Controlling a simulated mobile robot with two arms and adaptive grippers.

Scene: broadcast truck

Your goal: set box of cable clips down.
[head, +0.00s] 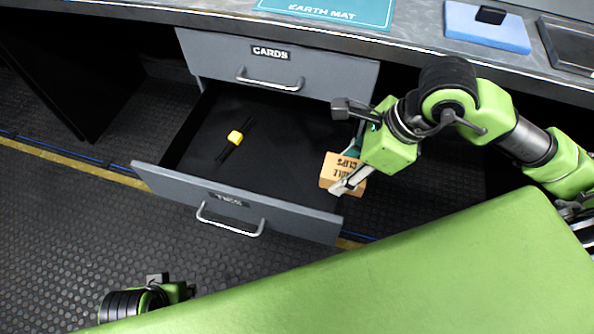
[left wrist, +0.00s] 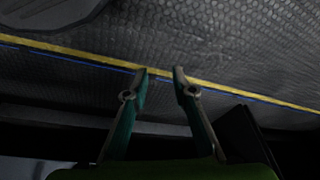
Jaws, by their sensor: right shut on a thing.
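The box of cable clips (head: 338,170) is a small tan carton with dark lettering, partly hidden by my right gripper. My right gripper (head: 345,178) is shut on it, at the right end of the open lower drawer (head: 290,215). I cannot tell whether the box touches the drawer floor. My left gripper shows in the left wrist view (left wrist: 162,75) with its two fingers apart and nothing between them, above the dark floor.
The drawer labelled CARDS (head: 275,62) above is shut. The desk top holds a teal earth mat (head: 330,10) and a blue pad (head: 486,28).

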